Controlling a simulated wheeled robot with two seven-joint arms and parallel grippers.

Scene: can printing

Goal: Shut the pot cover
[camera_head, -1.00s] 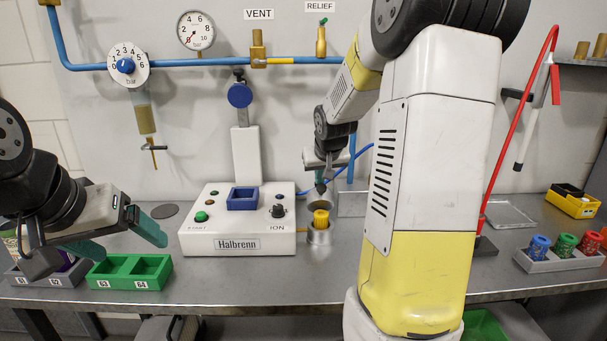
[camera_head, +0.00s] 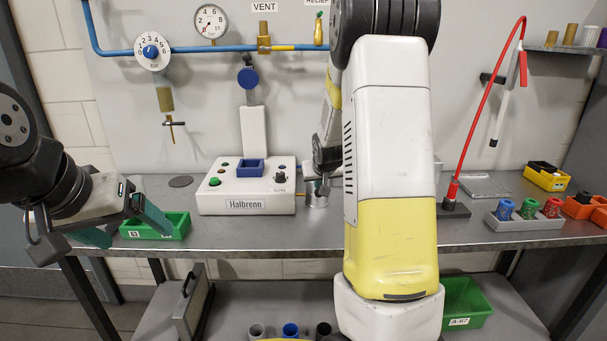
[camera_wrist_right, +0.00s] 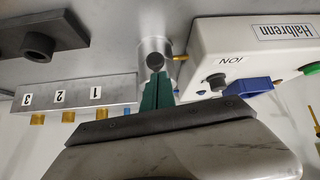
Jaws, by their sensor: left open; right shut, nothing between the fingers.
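The pot (camera_head: 316,199) is a small metal cylinder on the bench, just right of the white Halbrenn box. It also shows in the right wrist view (camera_wrist_right: 152,47), with a dark round part on its near side. No yellow shows at its top now, and the cover looks down over it, though my fingers partly hide it. My right gripper (camera_head: 325,188) is shut and empty, its green fingertips (camera_wrist_right: 157,76) right at the pot's top; I cannot tell whether they touch. My left gripper (camera_head: 125,228) is open and empty by the green tray, far from the pot.
The Halbrenn box (camera_head: 246,204) stands close left of the pot. A green tray (camera_head: 155,231) sits at the front left. A grey rack (camera_head: 523,226) of coloured cans and a red hose stand (camera_head: 453,209) are right of my arm. A strip numbered 1 to 3 (camera_wrist_right: 73,101) lies near the pot.

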